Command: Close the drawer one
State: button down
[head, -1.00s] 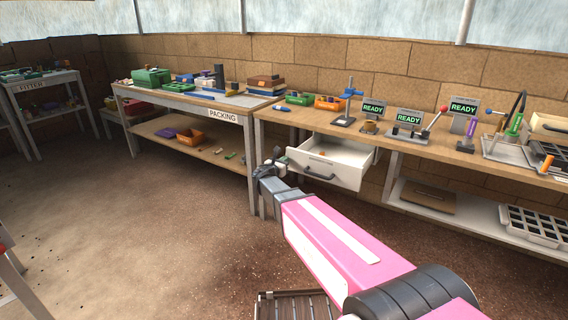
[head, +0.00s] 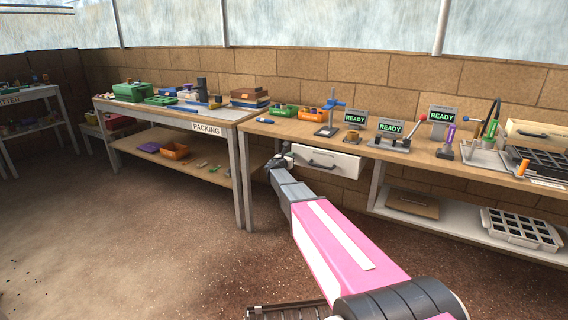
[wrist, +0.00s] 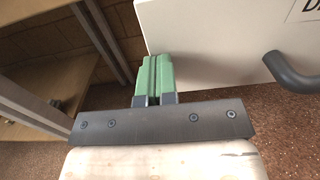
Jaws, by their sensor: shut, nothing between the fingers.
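The drawer (head: 340,163) has a white front with a dark bar handle (head: 322,163) and sits under the wooden bench. In the head view its front now lies close under the bench top and no open inside shows. My gripper (head: 279,158) is at the left end of the drawer front. In the wrist view my gripper (wrist: 154,75) has its green fingers shut together with nothing between them, and the tips are at the left edge of the drawer front (wrist: 215,40). I cannot tell whether they touch it. The handle (wrist: 292,73) is to the right, clear of the fingers.
The bench top (head: 390,150) holds several stands with READY signs. The packing table (head: 170,113) stands to the left, its leg (head: 236,175) near my arm. A lower shelf (head: 450,217) with a black-celled tray (head: 520,228) is at right.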

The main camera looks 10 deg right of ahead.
jog(key=shift+x, duration=2.2)
jog(key=shift+w+r, duration=0.1)
jog(key=shift+w, duration=0.05)
jog(key=v, duration=1.5)
jog(key=s+d+f+m+g+y, duration=0.1)
jog(key=s+d+f+m+g, duration=0.25)
jog(key=s+m, duration=0.35)
jog(key=s+d+f+m+g+y, duration=0.1)
jog(key=s+d+f+m+g, duration=0.25)
jog(key=s, duration=0.45)
jog(key=s+d+f+m+g+y, duration=0.1)
jog(key=s+d+f+m+g, duration=0.25)
jog(key=s+m, duration=0.4)
jog(key=s+a+f+m+g+y, duration=0.1)
jog(key=s+a+m+g+y, duration=0.1)
jog(key=s+m, duration=0.3)
jog(key=s+a+f+m+g+y, duration=0.2)
jog(key=s+m+y, duration=0.3)
jog(key=s, duration=0.8)
jog(key=shift+a+m+y, duration=0.3)
jog(key=shift+a+m, duration=0.1)
jog(key=shift+a, duration=0.1)
jog(key=shift+s+f, duration=0.1)
